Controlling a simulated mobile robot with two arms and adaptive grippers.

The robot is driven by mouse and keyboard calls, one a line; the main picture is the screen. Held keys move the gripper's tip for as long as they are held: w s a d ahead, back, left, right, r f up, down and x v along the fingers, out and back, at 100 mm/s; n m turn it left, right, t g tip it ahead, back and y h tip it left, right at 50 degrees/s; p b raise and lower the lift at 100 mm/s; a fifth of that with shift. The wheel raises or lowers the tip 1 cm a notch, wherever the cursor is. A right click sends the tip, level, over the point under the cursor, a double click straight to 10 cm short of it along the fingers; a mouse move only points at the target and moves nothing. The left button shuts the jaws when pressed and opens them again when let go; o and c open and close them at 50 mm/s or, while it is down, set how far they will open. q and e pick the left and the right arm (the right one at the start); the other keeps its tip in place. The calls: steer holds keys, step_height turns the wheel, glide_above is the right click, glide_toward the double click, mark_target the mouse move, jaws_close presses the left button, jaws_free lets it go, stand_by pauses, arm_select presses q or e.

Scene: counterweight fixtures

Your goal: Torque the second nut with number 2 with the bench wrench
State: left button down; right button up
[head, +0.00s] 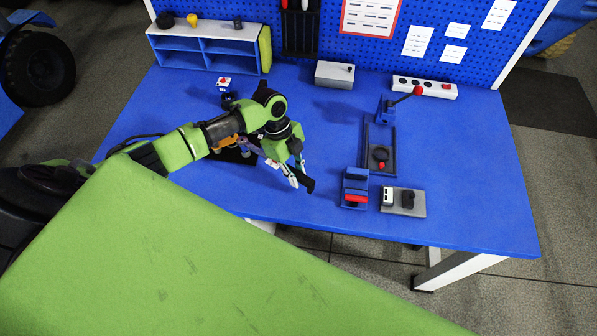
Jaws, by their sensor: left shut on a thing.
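My left gripper (300,182) reaches in from the left and points down over the middle front of the blue bench. It is shut on a small dark thing (310,186) that shows at its fingertips; I cannot tell for sure whether this is the bench wrench. No numbered nut can be made out at this size. A dark fixture frame (366,150) with a round black part and a small red piece stands to the right of the gripper, apart from it. A grey plate (418,207) with black and white parts lies at the front right. My right gripper is not in view.
A blue block with a red bar (356,198) stands right of the gripper. A lever with a red knob (418,91) sticks up behind. A grey box (334,73), white strip (425,87) and blue shelf (208,47) line the back. The bench's right side is clear.

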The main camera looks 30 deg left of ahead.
arm_select(q)
steer(key=shift+s+r, duration=0.1)
steer(key=shift+r, duration=0.05)
steer(key=shift+r+p, duration=1)
steer(key=shift+r, duration=1.1)
